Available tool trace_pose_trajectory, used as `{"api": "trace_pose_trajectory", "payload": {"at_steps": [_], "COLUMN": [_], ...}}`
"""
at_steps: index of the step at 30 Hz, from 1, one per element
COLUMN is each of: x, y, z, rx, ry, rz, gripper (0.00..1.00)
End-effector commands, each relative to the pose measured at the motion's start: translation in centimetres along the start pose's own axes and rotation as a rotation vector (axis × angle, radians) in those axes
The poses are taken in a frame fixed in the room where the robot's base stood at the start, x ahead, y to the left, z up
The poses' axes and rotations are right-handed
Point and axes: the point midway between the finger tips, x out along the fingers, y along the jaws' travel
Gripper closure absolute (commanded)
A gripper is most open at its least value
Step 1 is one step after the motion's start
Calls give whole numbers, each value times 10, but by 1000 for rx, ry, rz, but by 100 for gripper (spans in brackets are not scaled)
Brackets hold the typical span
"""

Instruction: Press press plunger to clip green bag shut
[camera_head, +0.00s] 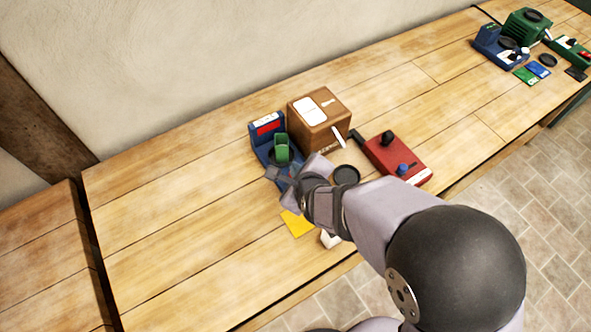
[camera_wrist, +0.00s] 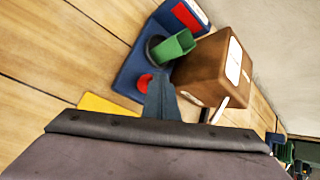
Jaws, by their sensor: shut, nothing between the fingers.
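My gripper (camera_head: 278,174) is shut and empty, over the front of a blue device (camera_head: 256,140) with a red display. In the wrist view its fingertips (camera_wrist: 160,90) are beside a round red button (camera_wrist: 144,82) on that device; I cannot tell whether they touch. A green cup-like thing (camera_wrist: 174,47) stands on the device's dark round plate. A flat green packet (camera_head: 525,76), perhaps the green bag, lies at the far right. No part is clearly the press plunger; a red device (camera_head: 400,172) carries a black knob (camera_head: 387,139) and a blue knob (camera_head: 403,169).
A brown box (camera_head: 330,108) with a pale lever stands right of the blue device. A black disc (camera_head: 346,174) and a yellow packet (camera_head: 297,223) lie near my arm. Another blue device (camera_head: 495,46) and a green machine (camera_head: 527,25) stand far right. The bench's left is clear.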

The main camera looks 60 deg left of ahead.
Motion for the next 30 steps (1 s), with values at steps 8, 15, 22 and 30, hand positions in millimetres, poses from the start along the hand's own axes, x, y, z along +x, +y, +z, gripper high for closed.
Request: {"api": "trace_pose_trajectory", "payload": {"at_steps": [8,15,22,30], "x": [2,4,6,6], "y": [3,4,6,6], "z": [-3,-4,-6,-6], "rx": [0,0,0,0], "ry": [3,4,5,6], "rz": [3,4,5,6], "gripper": [100,100,100,100]}}
